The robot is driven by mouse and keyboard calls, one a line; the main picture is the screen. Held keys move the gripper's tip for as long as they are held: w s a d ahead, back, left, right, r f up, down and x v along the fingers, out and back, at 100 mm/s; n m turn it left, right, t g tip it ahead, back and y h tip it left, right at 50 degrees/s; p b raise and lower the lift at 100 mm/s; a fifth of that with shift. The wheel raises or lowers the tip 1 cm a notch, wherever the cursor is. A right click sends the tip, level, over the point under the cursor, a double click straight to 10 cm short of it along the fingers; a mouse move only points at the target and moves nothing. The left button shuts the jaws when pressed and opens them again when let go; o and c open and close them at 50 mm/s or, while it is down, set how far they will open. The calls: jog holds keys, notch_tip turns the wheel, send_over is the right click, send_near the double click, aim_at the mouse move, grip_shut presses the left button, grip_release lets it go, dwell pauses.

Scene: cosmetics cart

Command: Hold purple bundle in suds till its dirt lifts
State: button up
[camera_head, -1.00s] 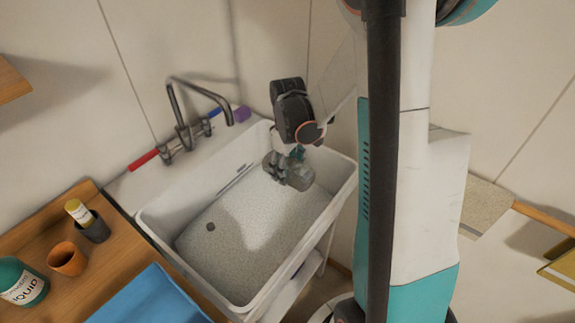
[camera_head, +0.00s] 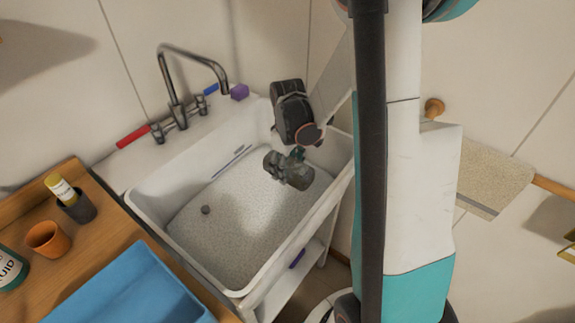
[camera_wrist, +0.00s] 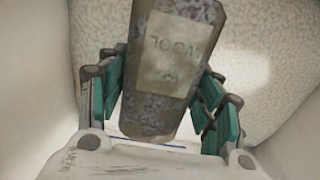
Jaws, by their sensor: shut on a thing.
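My gripper (camera_head: 290,166) is over the right back part of the white sink (camera_head: 250,290), shut on a grimy bottle-like object (camera_wrist: 172,70). The object is grey-brown and blotchy with a pale, partly legible label, between teal finger pads in the wrist view. Pale speckled suds (camera_head: 235,235) fill the basin floor. Whether the object touches them cannot be told. A small purple block (camera_head: 239,92) lies on the sink's back ledge beside the tap. Another purple thing (camera_head: 297,259) is on the shelf below; I cannot tell which is the bundle.
A curved metal tap (camera_head: 176,85) stands on the back ledge near red (camera_head: 133,136) and blue (camera_head: 211,88) items. The wooden counter at left bears a blue tray (camera_head: 135,290), an orange cup (camera_head: 47,238) and a dark holder (camera_head: 79,208) with a yellow tube.

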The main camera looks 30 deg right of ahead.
notch_tip(320, 180, down, 4)
jog(key=shift+f+b, duration=0.1)
jog(key=shift+b, duration=0.95)
jog(key=shift+f, duration=2.7)
jog(key=shift+w+d, duration=0.15)
jog(key=shift+d, duration=0.25)
jog(key=shift+a, duration=0.4)
dwell(1.7)
jog(key=shift+d, duration=0.4)
dwell(0.3)
jog(key=shift+a, duration=0.35)
dwell(0.5)
